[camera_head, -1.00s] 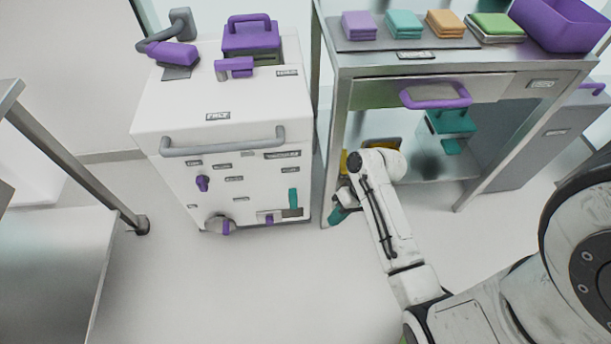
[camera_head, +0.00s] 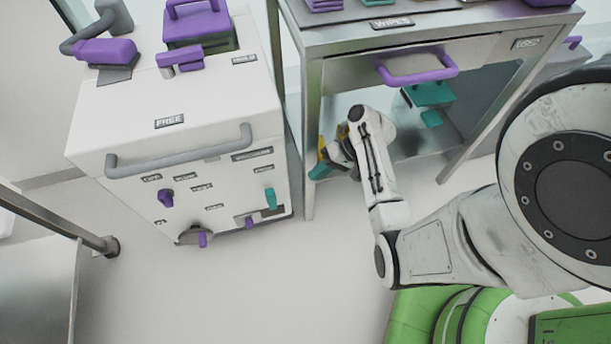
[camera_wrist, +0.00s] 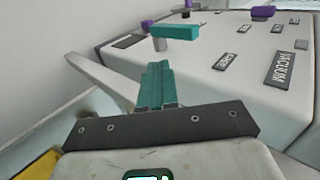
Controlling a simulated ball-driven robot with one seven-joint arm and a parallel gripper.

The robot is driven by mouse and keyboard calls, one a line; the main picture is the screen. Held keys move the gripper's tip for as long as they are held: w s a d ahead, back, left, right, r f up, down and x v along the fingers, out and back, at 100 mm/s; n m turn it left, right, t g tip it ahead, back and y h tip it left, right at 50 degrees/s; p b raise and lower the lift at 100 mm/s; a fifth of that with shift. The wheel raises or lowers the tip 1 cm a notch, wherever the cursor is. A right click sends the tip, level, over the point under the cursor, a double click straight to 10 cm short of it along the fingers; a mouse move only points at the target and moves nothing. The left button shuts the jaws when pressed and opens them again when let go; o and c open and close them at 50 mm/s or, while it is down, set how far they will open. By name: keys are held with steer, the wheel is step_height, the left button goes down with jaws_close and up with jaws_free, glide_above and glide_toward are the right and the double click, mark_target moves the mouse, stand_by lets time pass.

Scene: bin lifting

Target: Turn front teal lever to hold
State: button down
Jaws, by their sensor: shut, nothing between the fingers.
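The teal lever (camera_head: 271,198) is on the lower right of the white cart's front face. In the wrist view the teal lever (camera_wrist: 175,32) sits on a short grey post, its bar pointing toward a small label (camera_wrist: 224,62). My gripper (camera_head: 319,171) is to the right of the cart, by the steel table's leg, apart from the lever. In the wrist view its teal fingers (camera_wrist: 153,84) are together and empty, below the lever in the picture. The white cart (camera_head: 120,140) has a grey handle across its front.
The steel table (camera_head: 313,120) stands right of the cart, with a purple-handled drawer (camera_head: 418,68). Purple knobs (camera_head: 166,198) and labels, one reading VACUUM (camera_wrist: 283,70), are on the cart's front. Open floor (camera_head: 240,290) lies before the cart. Another steel table (camera_head: 40,290) is at left.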

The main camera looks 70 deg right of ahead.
mark_target(270, 195)
steer(key=w+a+r+b+x, duration=0.1)
steer(key=r+b+x, duration=0.1)
steer(key=x, duration=0.9)
steer(key=shift+w+a, duration=0.2)
steer(key=shift+w, duration=0.15)
steer(key=shift+w, duration=0.1)
